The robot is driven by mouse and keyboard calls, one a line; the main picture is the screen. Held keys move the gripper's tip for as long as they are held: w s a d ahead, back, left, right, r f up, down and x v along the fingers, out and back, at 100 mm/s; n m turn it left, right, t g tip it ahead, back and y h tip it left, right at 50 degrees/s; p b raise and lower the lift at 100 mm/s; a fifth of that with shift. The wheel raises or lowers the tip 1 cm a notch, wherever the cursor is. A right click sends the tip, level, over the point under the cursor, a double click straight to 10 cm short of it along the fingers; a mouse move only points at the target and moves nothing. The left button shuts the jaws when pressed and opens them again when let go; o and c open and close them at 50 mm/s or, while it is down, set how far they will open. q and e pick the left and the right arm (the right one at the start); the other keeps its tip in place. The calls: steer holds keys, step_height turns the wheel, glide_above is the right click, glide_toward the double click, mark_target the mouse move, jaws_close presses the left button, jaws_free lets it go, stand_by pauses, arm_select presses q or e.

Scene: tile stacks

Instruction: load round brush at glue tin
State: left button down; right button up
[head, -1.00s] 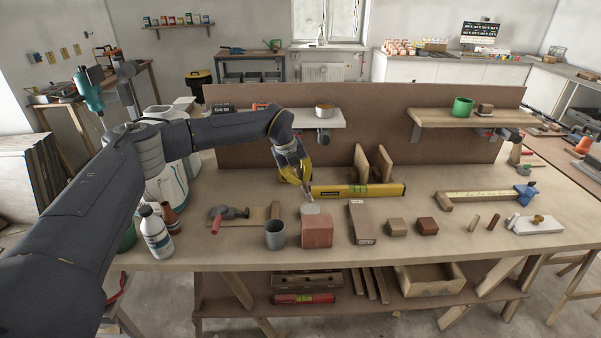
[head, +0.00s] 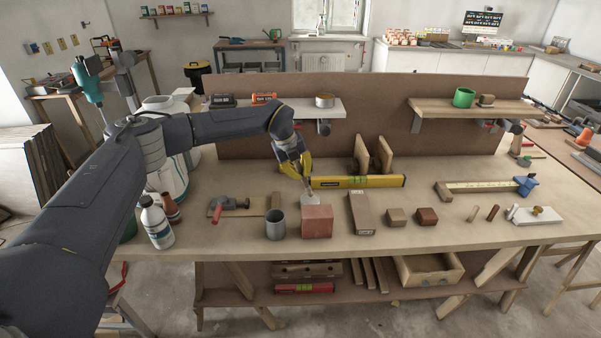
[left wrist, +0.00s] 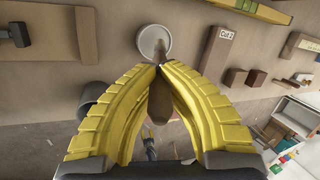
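My left gripper (head: 305,172) is shut on a brush with a brown handle (left wrist: 162,105). The handle runs between the yellow fingers, which come together around it near their tips. The brush points down at a pale round tin (left wrist: 143,35) behind the red block. In the left wrist view the brush end overlaps the inside of the tin; I cannot tell whether it touches the bottom. In the head view the tin (head: 306,199) is mostly covered by the red block and the brush. My right gripper is in neither view.
The red block (head: 317,222) stands in front of the tin. A grey cup (head: 275,226) is at its left, a long "Cut 2" block (head: 361,214) at its right. A yellow level (head: 372,181) lies behind. A bottle (head: 156,225) stands at left.

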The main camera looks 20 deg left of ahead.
arm_select(q)
steer(key=shift+f, duration=0.6)
stand_by(1.1)
steer(key=shift+r, duration=3.5)
